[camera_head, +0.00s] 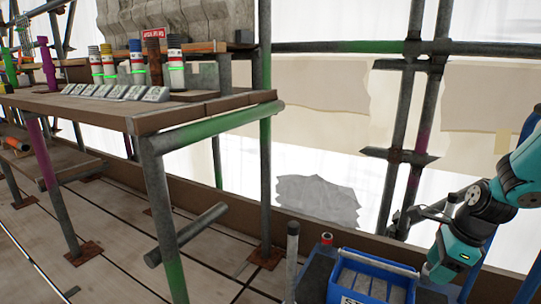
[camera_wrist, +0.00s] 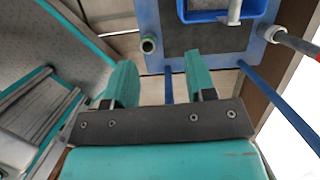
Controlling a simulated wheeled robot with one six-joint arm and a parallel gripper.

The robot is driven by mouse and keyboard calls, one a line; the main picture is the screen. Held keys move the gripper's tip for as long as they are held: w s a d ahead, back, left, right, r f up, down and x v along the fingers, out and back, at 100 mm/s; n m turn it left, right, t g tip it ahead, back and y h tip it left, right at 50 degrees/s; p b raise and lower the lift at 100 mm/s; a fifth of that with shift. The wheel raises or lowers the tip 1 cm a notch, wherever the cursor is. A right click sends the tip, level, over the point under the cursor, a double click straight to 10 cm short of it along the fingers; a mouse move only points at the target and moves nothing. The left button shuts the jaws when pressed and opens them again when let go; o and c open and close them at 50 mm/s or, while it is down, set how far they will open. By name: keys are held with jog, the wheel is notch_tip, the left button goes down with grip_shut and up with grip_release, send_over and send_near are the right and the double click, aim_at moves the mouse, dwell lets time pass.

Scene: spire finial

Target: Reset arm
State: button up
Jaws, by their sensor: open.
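My gripper (camera_wrist: 160,82) is open in the wrist view. Its two teal fingers stand well apart, with nothing between them. Past the fingers, at the top of that view, is a blue bin (camera_wrist: 222,16) on a blue-edged platform. In the head view my teal and dark arm is bent at the right edge, close to the blue bin (camera_head: 384,258). I cannot make out the fingertips clearly there.
A wooden scaffold bench (camera_head: 205,108) on the left holds a row of grey blocks (camera_head: 115,92) and several banded cylinders (camera_head: 175,68). Scaffold poles (camera_head: 400,130) rise behind my arm. The plank floor (camera_head: 110,235) in front of the bench is mostly clear.

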jog(key=s+a+r+n+y+p, duration=0.1)
jog(key=s+a+r+n, duration=0.1)
jog(key=a+r+n, duration=0.5)
jog(key=s+a+r+n+p, duration=0.1)
jog(key=s+a+r+n, duration=0.2)
jog(key=a+r+n, duration=0.35)
jog(key=s+a+r+n+g+p, duration=0.1)
jog(key=s+a+r+n, duration=0.2)
jog(key=s+a+n, duration=0.5)
jog(key=s+a+r+n+g+p, duration=0.1)
jog(key=s+a+r+n+p, duration=0.1)
jog(key=s+a+r+n, duration=0.5)
jog(key=d+r+n+p, duration=0.2)
jog(key=d+r+p, duration=0.1)
jog(key=r+p, duration=3.1)
jog(key=p, duration=0.3)
jog(key=shift+w+r+n+y, duration=0.25)
jog(key=shift+n+y, duration=0.05)
jog(key=shift+n, duration=0.05)
